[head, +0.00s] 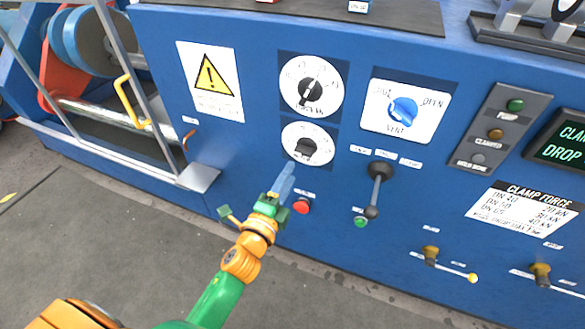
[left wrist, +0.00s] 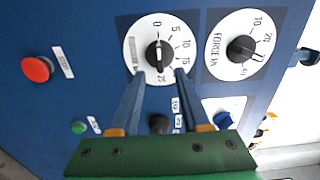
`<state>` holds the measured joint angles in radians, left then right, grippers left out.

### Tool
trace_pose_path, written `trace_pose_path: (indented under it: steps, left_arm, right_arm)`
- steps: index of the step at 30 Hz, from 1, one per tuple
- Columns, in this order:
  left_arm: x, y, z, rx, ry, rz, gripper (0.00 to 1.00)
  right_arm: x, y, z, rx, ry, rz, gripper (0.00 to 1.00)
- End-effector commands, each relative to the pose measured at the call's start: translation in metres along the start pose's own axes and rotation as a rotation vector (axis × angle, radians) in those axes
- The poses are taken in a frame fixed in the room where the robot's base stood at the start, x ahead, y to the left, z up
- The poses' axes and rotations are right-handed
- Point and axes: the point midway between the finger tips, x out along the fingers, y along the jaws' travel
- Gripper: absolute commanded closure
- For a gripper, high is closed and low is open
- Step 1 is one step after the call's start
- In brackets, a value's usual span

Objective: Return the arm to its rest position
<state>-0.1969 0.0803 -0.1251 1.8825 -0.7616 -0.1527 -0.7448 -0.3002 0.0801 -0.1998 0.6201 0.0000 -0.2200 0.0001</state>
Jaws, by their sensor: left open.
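My left gripper (head: 286,176) is in front of the blue panel, just below and left of the lower white dial (head: 307,143). Its fingers are apart with nothing between them. In the left wrist view my left gripper (left wrist: 160,76) points at that dial (left wrist: 136,45), with its fingertips near the lower edge of the black knob (left wrist: 160,55). The fingers look clear of the knob, but the exact gap cannot be told. My green and orange left arm (head: 240,262) reaches up from the bottom left. My right gripper is out of view.
The upper force dial (head: 311,85), blue valve switch (head: 402,109), black lever (head: 376,188) and red stop button (head: 301,205) project around the gripper. Grey floor (head: 110,235) lies open in front.

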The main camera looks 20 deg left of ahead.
Motion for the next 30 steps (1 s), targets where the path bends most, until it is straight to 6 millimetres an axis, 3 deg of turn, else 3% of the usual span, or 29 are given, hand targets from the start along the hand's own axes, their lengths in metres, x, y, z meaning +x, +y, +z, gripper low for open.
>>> trace_pose_path:
  steps: [11,14,16,18,20,22,24,27,30]
  left_arm:
    - [0.000,0.002,0.000,-0.007,0.000,0.008,0.54]
    - [-0.005,0.035,0.000,-0.109,-0.007,0.130,0.54]
    - [-0.024,0.088,0.000,-0.271,-0.041,0.312,0.54]
    - [-0.063,0.149,0.001,-0.467,-0.127,0.529,0.54]
    - [-0.108,0.196,0.003,-0.625,-0.237,0.700,0.54]
    - [-0.170,0.238,0.006,-0.782,-0.397,0.875,0.54]
    - [-0.233,0.265,0.009,-0.906,-0.572,1.010,0.54]
    - [-0.308,0.284,0.015,-1.021,-0.800,1.132,0.54]
    - [-0.355,0.290,0.018,-1.077,-0.954,1.189,0.54]
  right_arm:
    - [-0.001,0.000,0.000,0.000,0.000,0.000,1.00]
    - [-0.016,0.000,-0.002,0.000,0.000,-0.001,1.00]
    - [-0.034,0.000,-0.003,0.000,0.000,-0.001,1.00]
    - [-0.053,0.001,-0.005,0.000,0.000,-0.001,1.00]
    - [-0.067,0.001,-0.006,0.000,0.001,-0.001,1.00]
    - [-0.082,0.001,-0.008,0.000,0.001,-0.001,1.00]
    - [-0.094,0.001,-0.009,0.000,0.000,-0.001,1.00]
    - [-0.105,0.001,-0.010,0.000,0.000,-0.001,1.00]
    - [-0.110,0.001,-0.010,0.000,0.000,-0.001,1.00]
